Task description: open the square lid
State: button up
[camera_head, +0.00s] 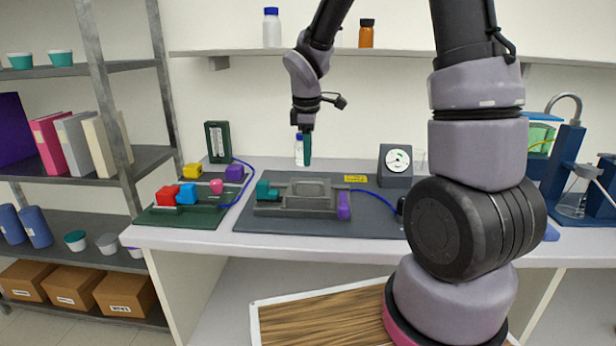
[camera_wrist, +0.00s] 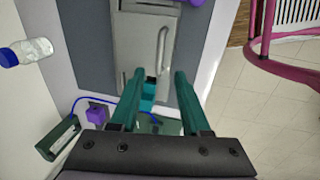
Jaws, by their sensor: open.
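The square lid (camera_head: 310,188) is the grey top with a raised handle on a low grey rig; it looks shut. In the wrist view the lid (camera_wrist: 137,48) lies beyond my fingertips, its light bar handle (camera_wrist: 162,50) on the right side. A teal block (camera_head: 266,190) sits at the rig's left end and a purple block (camera_head: 343,206) at its right end. My gripper (camera_head: 306,160) hangs above the rig, pointing down. Its teal fingers are apart and empty in the wrist view (camera_wrist: 160,73), with the teal block (camera_wrist: 148,90) showing between them. No contact with the lid is visible.
The rig stands on a dark grey mat (camera_head: 375,222). A green board (camera_head: 185,217) with coloured blocks is at left, a gauge box (camera_head: 396,165) at right. A blue cable (camera_head: 239,188) runs between. A small bottle (camera_head: 298,150) stands behind my gripper.

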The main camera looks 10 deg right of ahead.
aim_at(309, 182)
jog(key=f, duration=0.2)
jog(key=w+f, duration=0.1)
jog(key=f, duration=0.4)
jog(key=shift+w+d+f, duration=0.2)
jog(key=shift+d+f, duration=0.1)
jog(key=shift+f, duration=0.1)
jog(key=shift+c, duration=0.4)
grip_shut()
dwell(0.6)
